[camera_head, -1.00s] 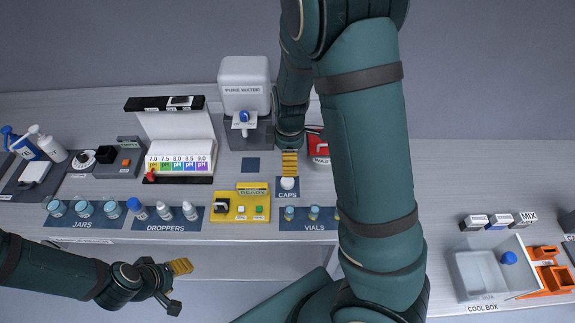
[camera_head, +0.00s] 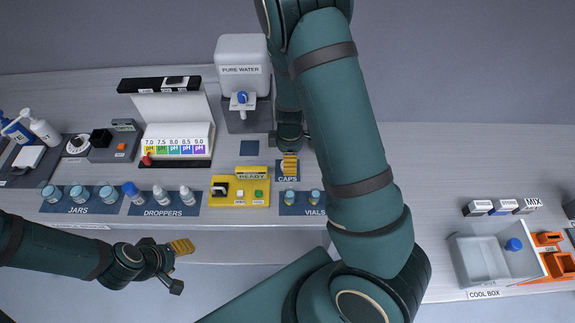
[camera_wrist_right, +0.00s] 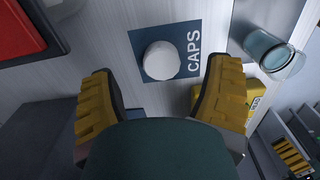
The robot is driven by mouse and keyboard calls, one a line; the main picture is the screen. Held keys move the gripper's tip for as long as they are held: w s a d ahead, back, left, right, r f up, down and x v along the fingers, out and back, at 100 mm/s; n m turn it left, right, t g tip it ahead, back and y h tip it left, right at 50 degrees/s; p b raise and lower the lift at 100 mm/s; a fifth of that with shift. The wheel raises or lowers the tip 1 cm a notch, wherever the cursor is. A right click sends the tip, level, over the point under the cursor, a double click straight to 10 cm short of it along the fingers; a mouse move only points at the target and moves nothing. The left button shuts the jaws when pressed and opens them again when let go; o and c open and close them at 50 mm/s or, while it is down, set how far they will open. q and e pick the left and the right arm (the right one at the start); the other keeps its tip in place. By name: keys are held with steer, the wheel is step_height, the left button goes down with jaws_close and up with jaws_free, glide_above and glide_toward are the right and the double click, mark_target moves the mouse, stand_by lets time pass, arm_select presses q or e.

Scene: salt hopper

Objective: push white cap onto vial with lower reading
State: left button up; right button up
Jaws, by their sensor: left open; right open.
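The white cap (camera_wrist_right: 161,60) lies on the dark blue CAPS mat (camera_wrist_right: 190,30) in the right wrist view, ahead of and between my right fingers. My right gripper (camera_wrist_right: 165,95) is open and empty, a little short of the cap. In the head view my right gripper (camera_head: 290,164) is over the CAPS mat (camera_head: 281,176) and hides the cap. Two vials (camera_head: 289,197) (camera_head: 315,197) show on the VIALS mat (camera_head: 302,211); my right arm covers the rest of that mat. No vial readings can be made out. My left gripper (camera_head: 182,254) is open and empty in front of the table.
A yellow device reading READY (camera_head: 240,192) stands left of the CAPS mat. Droppers (camera_head: 160,195) and jars (camera_head: 78,194) line the front edge. The water dispenser (camera_head: 243,75) stands behind. A cool box (camera_head: 480,260) is far right.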

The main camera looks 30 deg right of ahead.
step_height(320, 180, down, 4)
steer(key=shift+r, duration=0.1)
steer(key=c, duration=0.8)
